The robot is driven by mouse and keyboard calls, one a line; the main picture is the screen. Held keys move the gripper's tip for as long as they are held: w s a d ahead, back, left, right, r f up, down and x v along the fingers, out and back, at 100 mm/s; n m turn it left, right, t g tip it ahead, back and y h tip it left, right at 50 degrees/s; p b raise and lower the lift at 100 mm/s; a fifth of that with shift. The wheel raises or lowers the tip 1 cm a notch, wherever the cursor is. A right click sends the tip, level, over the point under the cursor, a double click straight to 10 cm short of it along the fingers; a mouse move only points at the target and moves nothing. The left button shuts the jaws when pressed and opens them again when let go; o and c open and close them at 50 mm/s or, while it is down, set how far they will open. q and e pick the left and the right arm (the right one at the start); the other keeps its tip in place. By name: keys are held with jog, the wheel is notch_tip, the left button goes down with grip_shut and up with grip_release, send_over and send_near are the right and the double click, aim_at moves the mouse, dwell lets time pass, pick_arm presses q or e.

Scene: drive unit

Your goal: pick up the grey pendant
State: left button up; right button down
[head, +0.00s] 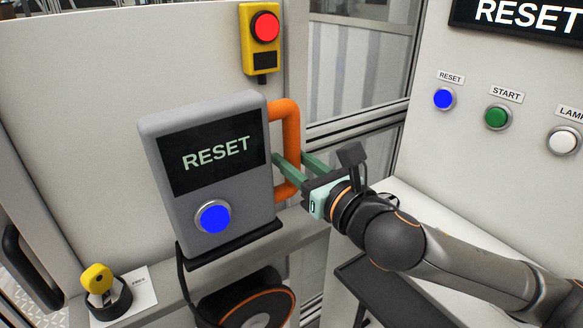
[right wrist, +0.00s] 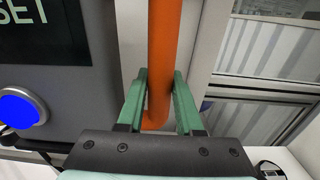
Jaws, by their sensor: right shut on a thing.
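The grey pendant (head: 228,170) is a grey box with a dark screen reading RESET, a blue button (head: 213,217) and an orange handle (head: 289,118) on its right side. It stands upright at a dark holder (head: 232,243) on the ledge. My right gripper (head: 287,168) is shut on the orange handle. In the right wrist view the green fingers (right wrist: 161,100) lie on both sides of the handle (right wrist: 163,65), and the pendant's edge (right wrist: 82,75) is at the left. My left gripper is not in view.
A yellow box with a red button (head: 265,27) is on the wall above. A yellow item (head: 97,279) sits in a black holder at the lower left. A black and orange round part (head: 245,303) is below the pendant. A panel with blue, green and white buttons (head: 497,116) is at the right.

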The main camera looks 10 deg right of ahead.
aim_at(236, 175)
pick_arm(q)
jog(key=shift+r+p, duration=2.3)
jog(key=shift+p, duration=0.05)
pick_arm(e)
jog(key=s+a+r, duration=0.1)
jog(key=s+r, duration=0.2)
jog(key=s, duration=0.4)
jog(key=shift+s+a+r, duration=0.15)
jog(key=shift+s+a, duration=0.05)
